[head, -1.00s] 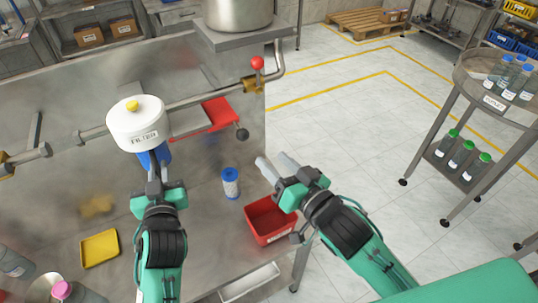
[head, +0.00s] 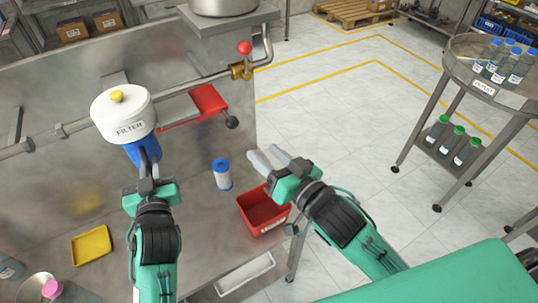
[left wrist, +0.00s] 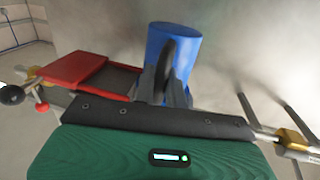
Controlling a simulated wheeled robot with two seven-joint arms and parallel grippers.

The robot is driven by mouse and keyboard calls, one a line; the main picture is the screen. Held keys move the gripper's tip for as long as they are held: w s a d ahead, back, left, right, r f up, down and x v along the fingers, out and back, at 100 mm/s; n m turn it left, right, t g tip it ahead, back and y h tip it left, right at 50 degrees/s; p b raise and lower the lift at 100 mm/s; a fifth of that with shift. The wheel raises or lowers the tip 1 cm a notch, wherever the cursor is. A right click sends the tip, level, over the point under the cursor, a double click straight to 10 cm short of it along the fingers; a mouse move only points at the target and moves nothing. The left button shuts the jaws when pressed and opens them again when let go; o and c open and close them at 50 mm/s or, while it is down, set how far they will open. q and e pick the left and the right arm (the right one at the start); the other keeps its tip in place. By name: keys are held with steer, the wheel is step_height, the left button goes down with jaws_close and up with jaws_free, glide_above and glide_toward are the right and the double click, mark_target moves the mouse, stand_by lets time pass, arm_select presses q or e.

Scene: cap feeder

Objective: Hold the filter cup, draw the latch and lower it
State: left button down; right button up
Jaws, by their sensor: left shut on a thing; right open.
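The filter has a white round head (head: 124,112) marked FILTER with a yellow knob on top. The blue filter cup (head: 148,148) shows below it, and also in the left wrist view (left wrist: 174,45). My left gripper (head: 147,162) is shut on the blue cup from the front; its dark fingers (left wrist: 166,78) lie against the cup in the left wrist view. No separate latch is clearly visible. A red plate (head: 208,99) with a dark ball knob (head: 232,122) is to the right of the filter. My right gripper (head: 268,160) is open and empty, above and right of the bench.
A red bin (head: 262,213) is below my right gripper, a yellow tray (head: 91,246) at left. A brass valve with a red ball (head: 244,48) is on the pipe. Round cart (head: 478,86) stands at right.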

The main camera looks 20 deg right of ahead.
arm_select(q)
steer(key=shift+f+b, duration=1.15)
steer(key=shift+f, duration=0.35)
steer(key=s+d+b, duration=0.3)
steer(key=s, duration=0.6)
steer(key=shift+s+f, duration=0.4)
steer(key=shift+f, duration=0.05)
steer(key=shift+w, duration=0.15)
